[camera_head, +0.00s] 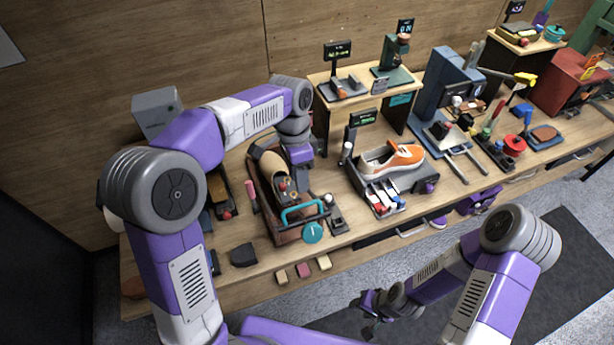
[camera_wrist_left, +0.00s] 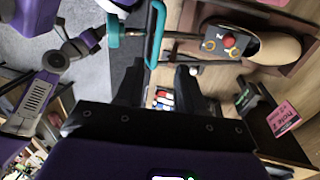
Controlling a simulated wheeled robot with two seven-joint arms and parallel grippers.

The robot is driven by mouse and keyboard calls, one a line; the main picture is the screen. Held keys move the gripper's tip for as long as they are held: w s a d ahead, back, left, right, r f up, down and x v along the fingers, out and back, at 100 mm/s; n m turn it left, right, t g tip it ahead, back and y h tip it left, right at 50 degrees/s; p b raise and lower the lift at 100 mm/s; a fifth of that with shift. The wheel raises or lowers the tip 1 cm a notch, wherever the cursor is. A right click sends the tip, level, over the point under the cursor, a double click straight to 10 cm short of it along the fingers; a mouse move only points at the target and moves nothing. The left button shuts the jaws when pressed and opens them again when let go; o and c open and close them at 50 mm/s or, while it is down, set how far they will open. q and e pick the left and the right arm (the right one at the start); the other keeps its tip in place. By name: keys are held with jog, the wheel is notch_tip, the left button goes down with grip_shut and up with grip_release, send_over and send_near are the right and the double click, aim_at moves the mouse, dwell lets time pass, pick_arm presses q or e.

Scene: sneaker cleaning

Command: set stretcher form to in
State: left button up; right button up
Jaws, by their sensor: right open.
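The stretcher form (camera_head: 270,165) is tan and shoe-shaped, and lies on a brown wooden base (camera_head: 284,237) at the left of the bench. A teal U-shaped handle (camera_head: 303,209) and a teal disc (camera_head: 312,233) are at its front end. In the left wrist view the form (camera_wrist_left: 275,48) is at the upper right and the handle (camera_wrist_left: 155,38) at the top. My left gripper (camera_wrist_left: 160,76) has its fingers apart, with the handle by the fingertips; I cannot tell whether they touch. My left wrist partly hides the form in the head view. My right gripper (camera_head: 376,306) is open and empty, in front of the bench.
An orange and white sneaker (camera_head: 398,160) sits on a grey stand (camera_head: 372,192) right of the form. Raised shelves with displays (camera_head: 338,50) stand behind. The floor in front is clear.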

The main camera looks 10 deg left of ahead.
pick_arm(q)
jog(key=f, duration=0.2)
jog(key=s+f, duration=0.1)
jog(key=f, duration=0.4)
jog(key=shift+s+d+f+b, duration=0.1)
jog(key=shift+s+d+b, duration=0.3)
jog(key=shift+c, duration=0.5)
grip_shut()
